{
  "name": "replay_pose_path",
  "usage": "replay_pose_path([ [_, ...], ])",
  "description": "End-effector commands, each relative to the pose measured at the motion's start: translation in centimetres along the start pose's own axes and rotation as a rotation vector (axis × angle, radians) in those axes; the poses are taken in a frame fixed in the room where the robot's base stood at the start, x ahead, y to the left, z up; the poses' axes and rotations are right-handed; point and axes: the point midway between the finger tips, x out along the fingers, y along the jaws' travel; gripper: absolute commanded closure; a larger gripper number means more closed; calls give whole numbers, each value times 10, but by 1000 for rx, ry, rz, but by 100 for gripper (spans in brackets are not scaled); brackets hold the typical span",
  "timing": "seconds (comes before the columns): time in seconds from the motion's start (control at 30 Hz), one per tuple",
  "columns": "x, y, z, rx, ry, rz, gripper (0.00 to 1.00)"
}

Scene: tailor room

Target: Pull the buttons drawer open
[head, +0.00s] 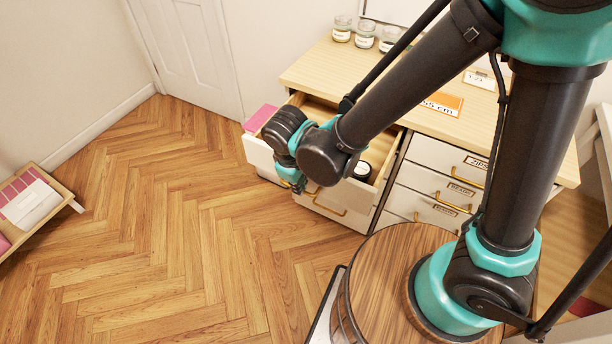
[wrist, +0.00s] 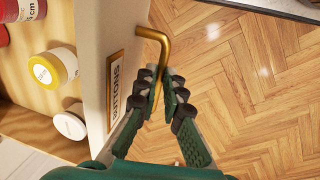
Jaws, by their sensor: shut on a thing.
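The buttons drawer (head: 257,153) stands pulled out from the left side of the desk in the head view, its inside showing. Its white front and BUTTONS label (wrist: 116,85) show in the wrist view. My gripper (wrist: 163,88) is shut on the drawer's brass handle (wrist: 153,36), with the fingers near one end of it. In the head view my gripper (head: 296,184) is at the drawer front, and my arm hides the handle and part of the drawer.
A yellow-labelled jar (wrist: 53,68) and a white-lidded jar (wrist: 70,125) are inside the drawer. Labelled drawers (head: 438,182) on the right look shut. Jars (head: 364,37) stand on the desktop (head: 318,72). A stool-like round wooden top (head: 385,262) is nearby.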

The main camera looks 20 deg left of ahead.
Motion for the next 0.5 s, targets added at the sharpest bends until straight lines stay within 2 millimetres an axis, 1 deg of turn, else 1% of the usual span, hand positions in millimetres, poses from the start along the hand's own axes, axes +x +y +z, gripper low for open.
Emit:
replay_pose_path([
  [0.13,-1,-5,0,0,0,0,100],
  [0.47,-1,-5,0,1,0,0,100],
  [0.5,-1,-5,0,1,0,0,88],
])
